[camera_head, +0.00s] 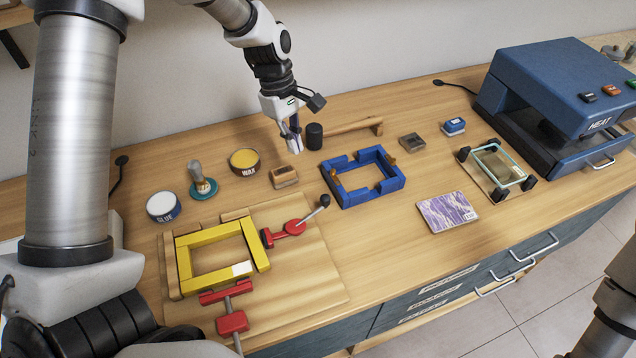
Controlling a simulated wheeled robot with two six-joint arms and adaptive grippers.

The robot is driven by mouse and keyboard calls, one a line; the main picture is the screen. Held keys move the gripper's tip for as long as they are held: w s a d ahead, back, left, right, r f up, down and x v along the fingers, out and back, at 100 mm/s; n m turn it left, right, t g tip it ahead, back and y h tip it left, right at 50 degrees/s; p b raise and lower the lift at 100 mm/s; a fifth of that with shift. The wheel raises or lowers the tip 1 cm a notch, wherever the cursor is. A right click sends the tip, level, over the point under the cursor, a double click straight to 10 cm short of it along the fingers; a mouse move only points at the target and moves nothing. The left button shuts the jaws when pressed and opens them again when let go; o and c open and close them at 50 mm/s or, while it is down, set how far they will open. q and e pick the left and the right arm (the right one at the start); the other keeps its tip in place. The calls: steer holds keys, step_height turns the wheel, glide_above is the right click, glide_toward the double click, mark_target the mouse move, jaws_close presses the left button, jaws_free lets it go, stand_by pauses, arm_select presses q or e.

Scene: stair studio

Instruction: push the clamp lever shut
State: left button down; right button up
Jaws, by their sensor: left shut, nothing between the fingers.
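A red clamp (290,228) stands on the wooden board at the right side of a yellow frame (216,257). Its lever (316,212), with a dark knob, slants up to the right, and its red pad end is at the frame's right side; I cannot tell if they touch. A second red clamp (232,322) is at the frame's near side, with its rod running towards the bottom edge. My left gripper (294,148) is shut and empty, pointing down above the back of the bench, behind the first clamp and apart from it. My right gripper is out of view.
A blue frame (362,197) lies right of the clamp lever. A wooden block (284,178), wax tin (244,161), glue tin (163,207) and dark cylinder (314,136) stand behind. A blue heat press (560,95) fills the back right.

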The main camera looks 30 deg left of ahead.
arm_select(q)
steer(key=p+x, duration=0.1)
steer(key=x, duration=0.9)
steer(key=shift+s+a, duration=0.1)
steer(key=shift+a, duration=0.05)
steer(key=d, duration=0.2)
steer(key=s+d+p, duration=0.1)
steer(key=d, duration=0.1)
steer(key=shift+r, duration=0.2)
steer(key=shift+a, duration=0.1)
steer(key=shift+a+f, duration=0.1)
